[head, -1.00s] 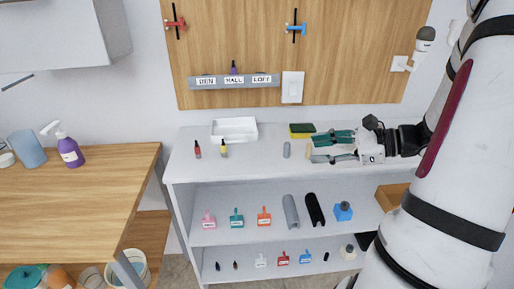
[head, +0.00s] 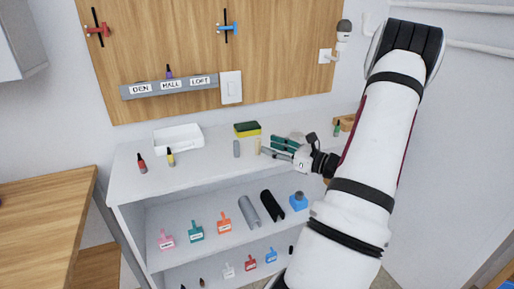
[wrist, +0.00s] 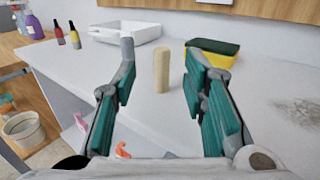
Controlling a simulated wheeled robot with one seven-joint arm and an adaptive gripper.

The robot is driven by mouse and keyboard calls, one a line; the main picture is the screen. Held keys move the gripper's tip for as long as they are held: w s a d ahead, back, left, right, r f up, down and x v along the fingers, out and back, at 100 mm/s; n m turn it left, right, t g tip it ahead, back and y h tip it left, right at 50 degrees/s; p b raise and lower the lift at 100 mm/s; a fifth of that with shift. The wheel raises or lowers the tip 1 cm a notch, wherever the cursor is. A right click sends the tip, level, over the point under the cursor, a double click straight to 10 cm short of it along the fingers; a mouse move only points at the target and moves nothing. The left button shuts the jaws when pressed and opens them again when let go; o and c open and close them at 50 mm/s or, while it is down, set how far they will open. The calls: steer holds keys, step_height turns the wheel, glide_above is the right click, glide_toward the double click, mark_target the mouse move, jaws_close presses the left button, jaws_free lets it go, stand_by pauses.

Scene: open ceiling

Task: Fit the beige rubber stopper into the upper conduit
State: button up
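The beige rubber stopper (head: 258,146) stands upright on the top of the white shelf unit. My gripper (head: 272,147) is open just to its right, with green finger pads. In the wrist view, the stopper (wrist: 162,70) stands ahead between the spread fingers, with clear gaps on both sides. Nothing is held.
A white tray (head: 179,138) and two small bottles, red (head: 142,163) and yellow (head: 171,157), are farther left. A green bottle (head: 337,130) stands right of my gripper.

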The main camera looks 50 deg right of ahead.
mark_target(258, 153)
steer(key=shift+w+f, duration=0.1)
steer(key=shift+w, duration=3)
jaws_close()
